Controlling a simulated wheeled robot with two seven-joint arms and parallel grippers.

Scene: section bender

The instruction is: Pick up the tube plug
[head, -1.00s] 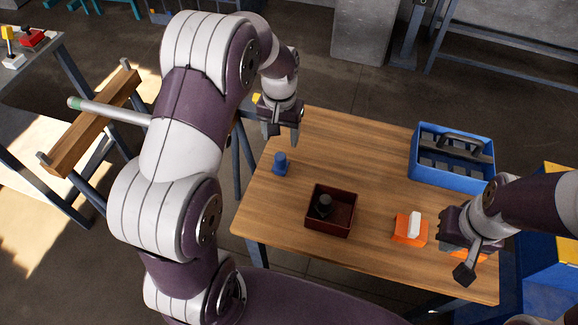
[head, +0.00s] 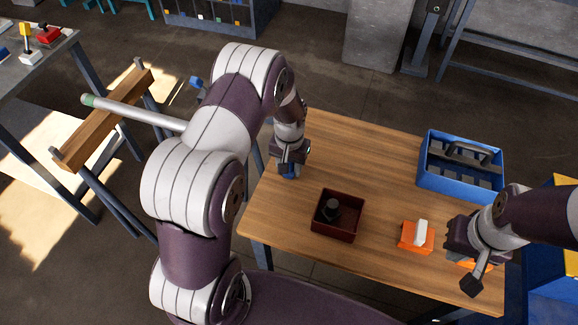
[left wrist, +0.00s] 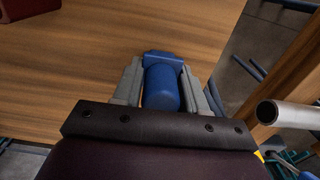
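The tube plug (left wrist: 162,88) is a small blue cylinder with a wider blue end piece. In the left wrist view it lies between the two grey fingers of my left gripper (left wrist: 163,75), with little or no gap at its sides. I cannot tell whether the fingers press on it. In the head view my left gripper (head: 289,168) is over the far-left part of the wooden table and mostly hides the plug (head: 290,174). My right gripper (head: 474,268) is at the table's right side, over an orange thing; its finger opening is unclear.
A dark red bin (head: 338,228) with a dark part inside stands right of my left gripper. An orange block with a white top (head: 416,237) and a blue tote (head: 460,180) are further right. A pale tube (head: 135,115) rests on a wooden stand at left.

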